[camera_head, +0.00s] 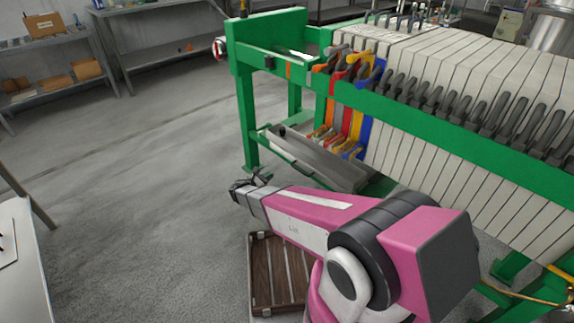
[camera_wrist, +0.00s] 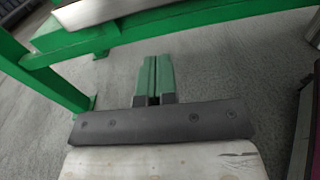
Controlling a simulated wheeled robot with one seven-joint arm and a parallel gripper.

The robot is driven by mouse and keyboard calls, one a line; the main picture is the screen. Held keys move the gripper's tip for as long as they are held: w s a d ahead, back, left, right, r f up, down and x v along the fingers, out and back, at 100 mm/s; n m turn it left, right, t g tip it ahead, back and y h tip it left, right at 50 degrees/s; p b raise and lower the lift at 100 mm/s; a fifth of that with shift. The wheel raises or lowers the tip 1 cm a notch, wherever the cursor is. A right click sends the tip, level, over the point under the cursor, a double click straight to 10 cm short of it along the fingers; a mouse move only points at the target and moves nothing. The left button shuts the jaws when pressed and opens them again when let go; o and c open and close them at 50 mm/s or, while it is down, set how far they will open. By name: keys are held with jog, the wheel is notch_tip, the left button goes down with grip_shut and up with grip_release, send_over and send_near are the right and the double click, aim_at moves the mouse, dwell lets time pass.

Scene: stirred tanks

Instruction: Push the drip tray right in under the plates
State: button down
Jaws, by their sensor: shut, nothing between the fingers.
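The drip tray (camera_head: 325,165) is a long grey trough lying on low green rails of the press, below the coloured plate handles. Much of its length shows in front of the white plates (camera_head: 420,160); my arm is close to its near right end. My gripper (camera_head: 246,185) is in front of and left of the tray, low over the floor, and looks apart from it. In the wrist view my gripper's green fingers (camera_wrist: 156,64) are together with nothing between them. A pale grey board edge at the top of that view may be the tray; I cannot tell.
The green press frame (camera_head: 245,110) has a leg left of the tray, and a lower green rail (camera_head: 290,150) runs along the tray's near side. A brown slatted crate (camera_head: 262,275) stands on the floor below my arm. Open floor (camera_head: 150,170) lies to the left.

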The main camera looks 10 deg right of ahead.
jog(key=n, duration=0.1)
send_near(292, 160)
jog(key=w+d+f, duration=0.2)
jog(key=w+d, duration=0.3)
jog(key=shift+w+d+t, duration=0.2)
jog(key=shift+d+t, duration=0.05)
jog(key=shift+t, duration=0.15)
jog(key=shift+x, duration=1.9)
